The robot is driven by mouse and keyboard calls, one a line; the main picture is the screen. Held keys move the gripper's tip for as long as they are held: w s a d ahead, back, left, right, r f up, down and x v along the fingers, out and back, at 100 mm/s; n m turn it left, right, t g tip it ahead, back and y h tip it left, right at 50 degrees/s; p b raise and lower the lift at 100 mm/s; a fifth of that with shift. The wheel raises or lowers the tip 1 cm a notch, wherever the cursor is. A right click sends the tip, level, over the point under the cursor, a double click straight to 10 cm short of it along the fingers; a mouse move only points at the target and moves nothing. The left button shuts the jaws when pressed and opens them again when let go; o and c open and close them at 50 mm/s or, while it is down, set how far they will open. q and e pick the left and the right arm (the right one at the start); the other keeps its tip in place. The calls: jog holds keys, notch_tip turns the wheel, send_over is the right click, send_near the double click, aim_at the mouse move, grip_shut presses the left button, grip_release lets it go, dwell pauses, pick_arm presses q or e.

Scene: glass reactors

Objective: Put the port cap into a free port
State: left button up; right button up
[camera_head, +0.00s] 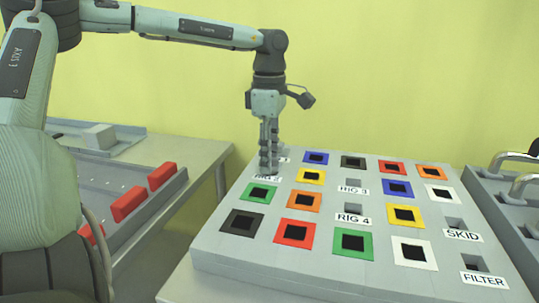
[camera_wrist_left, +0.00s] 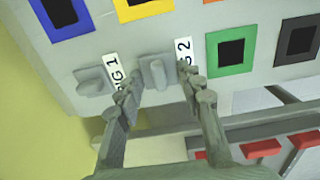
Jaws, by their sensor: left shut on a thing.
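My left gripper (camera_head: 268,168) points down over the far left part of the grey panel (camera_head: 300,270), by the RIG 2 label. In the left wrist view its two fingers (camera_wrist_left: 160,75) are on either side of a grey port cap (camera_wrist_left: 156,73) with a raised grip, and it is shut on this cap. The cap is at the RIG 2 place; I cannot tell how deep it sits. A second grey cap (camera_wrist_left: 93,82) is beside the RIG 1 label. Plain grey recesses show at RIG 4 (camera_head: 352,208), SKID (camera_head: 455,223) and FILTER (camera_head: 474,262). My right gripper is not in view.
Several colored frames with dark square openings cover the panel, such as a green one (camera_head: 353,244). A grey tray with red blocks (camera_head: 128,204) stands on the left table. A grey unit with curved handles (camera_head: 521,186) is at the right edge.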

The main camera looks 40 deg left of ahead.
pick_arm(q)
jog(key=shift+f, duration=0.15)
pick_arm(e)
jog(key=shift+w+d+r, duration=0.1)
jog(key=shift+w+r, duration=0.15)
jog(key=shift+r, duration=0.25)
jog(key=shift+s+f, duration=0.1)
pick_arm(q)
jog(key=shift+f+b, duration=0.3)
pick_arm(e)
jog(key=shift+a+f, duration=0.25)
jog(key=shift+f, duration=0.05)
pick_arm(q)
jog(key=o, duration=1.2)
jog(key=shift+o, duration=0.2)
jog(key=shift+r, duration=0.1)
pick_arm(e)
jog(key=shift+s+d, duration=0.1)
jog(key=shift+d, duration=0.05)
pick_arm(q)
notch_tip(320, 180, up, 12)
